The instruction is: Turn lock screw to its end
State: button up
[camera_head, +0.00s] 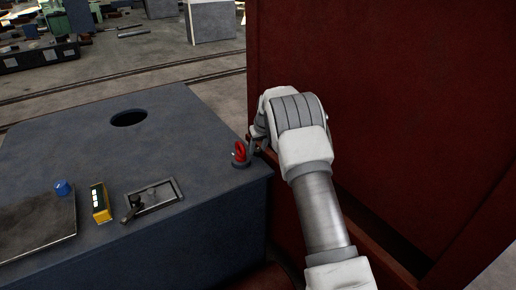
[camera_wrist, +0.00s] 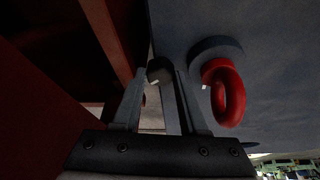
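A red ring-shaped piece (camera_head: 240,152) stands on a round dark base at the right corner of the blue-grey console top; it looks like the lock screw's handle, but I cannot be sure. It shows large in the wrist view (camera_wrist: 224,92), just right of my fingers and apart from them. My gripper (camera_wrist: 160,76) has its two fingers spread. A dark round knob (camera_wrist: 159,69) shows at the fingertips, between them; I cannot tell whether it touches either finger. In the head view my gripper (camera_head: 257,138) is beside the red ring, partly hidden by my wrist.
The console top (camera_head: 75,145) has a round hole (camera_head: 129,118), a small lever in a plate (camera_head: 152,200), a yellow button box (camera_head: 100,203) and a blue knob (camera_head: 64,188). A large dark red machine wall (camera_head: 400,80) stands close on the right, behind my arm.

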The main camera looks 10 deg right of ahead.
grip_shut()
jog(key=shift+m, duration=0.3)
jog(key=m+h+p, duration=0.1)
jog(key=m, duration=0.1)
jog(key=m+h+p, duration=0.1)
jog(key=m+p, duration=0.1)
jog(key=shift+a+r, duration=0.1)
jog(key=shift+a, duration=0.1)
jog(key=m+h, duration=0.1)
jog(key=m, duration=0.2)
jog(key=m+g+h+p, duration=0.1)
jog(key=m, duration=0.2)
jog(key=shift+a+m, duration=0.1)
jog(key=shift+m, duration=0.2)
jog(key=shift+o, duration=1.6)
grip_release()
